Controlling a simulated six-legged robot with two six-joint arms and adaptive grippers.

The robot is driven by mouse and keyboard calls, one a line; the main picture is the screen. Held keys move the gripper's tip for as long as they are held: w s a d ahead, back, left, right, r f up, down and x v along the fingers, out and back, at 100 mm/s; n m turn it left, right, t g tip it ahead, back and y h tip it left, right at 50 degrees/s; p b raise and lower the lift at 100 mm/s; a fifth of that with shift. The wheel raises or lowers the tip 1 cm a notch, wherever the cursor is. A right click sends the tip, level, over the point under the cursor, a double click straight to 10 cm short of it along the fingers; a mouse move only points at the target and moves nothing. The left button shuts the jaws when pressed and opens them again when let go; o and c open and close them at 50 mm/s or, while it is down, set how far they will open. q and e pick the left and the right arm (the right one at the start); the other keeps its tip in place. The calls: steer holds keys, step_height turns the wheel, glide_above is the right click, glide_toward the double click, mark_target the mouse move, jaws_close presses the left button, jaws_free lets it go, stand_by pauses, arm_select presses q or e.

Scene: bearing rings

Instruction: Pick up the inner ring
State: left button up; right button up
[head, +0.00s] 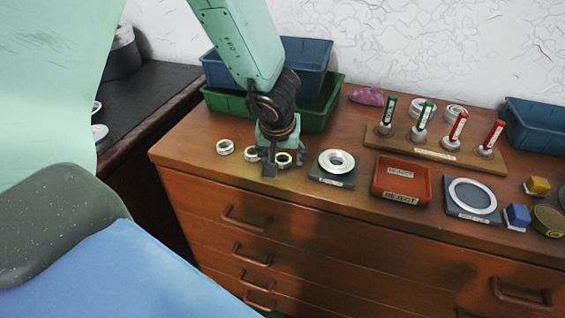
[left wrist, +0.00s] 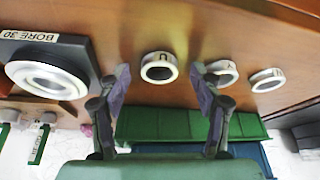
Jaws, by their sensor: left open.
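Three small pale rings stand in a row at the left of the bench top: a left ring (head: 224,146), a middle ring (head: 252,154) and a right ring (head: 284,159). Which of them is the inner ring, I cannot tell. My left gripper (head: 285,164) is open at the right ring, pointing down. In the left wrist view, this ring (left wrist: 159,67) shows between the two spread fingers, apart from both. The middle ring (left wrist: 227,74) is partly hidden behind one finger. The left ring (left wrist: 268,80) lies further off. My right gripper is not in view.
A dark block labelled BORE 30 (left wrist: 18,48) holds a larger ring close beside the gripper. A red REJECT tray (head: 402,181), a plate with a wide ring (head: 472,212) and a wooden gauge rack (head: 430,150) are to the right. Green (head: 318,120) and blue bins stand behind.

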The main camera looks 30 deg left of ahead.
mark_target(282, 167)
arm_select(q)
steer(key=shift+s+d+r, duration=0.15)
steer(key=shift+s+r, duration=0.05)
steer(key=shift+r, duration=0.05)
steer(key=shift+c, duration=0.9)
steer(key=shift+w+f, duration=0.15)
steer(key=c, duration=1.1)
steer(key=shift+r+p, duration=0.5)
steer(key=shift+r, duration=0.05)
steer(key=r+p, duration=0.5)
steer(key=r, duration=0.1)
steer(key=r+p, duration=0.2)
steer(key=p, duration=0.1)
steer(key=shift+s+r+p, duration=0.25)
steer(key=shift+r+p, duration=0.1)
steer(key=shift+r, duration=0.05)
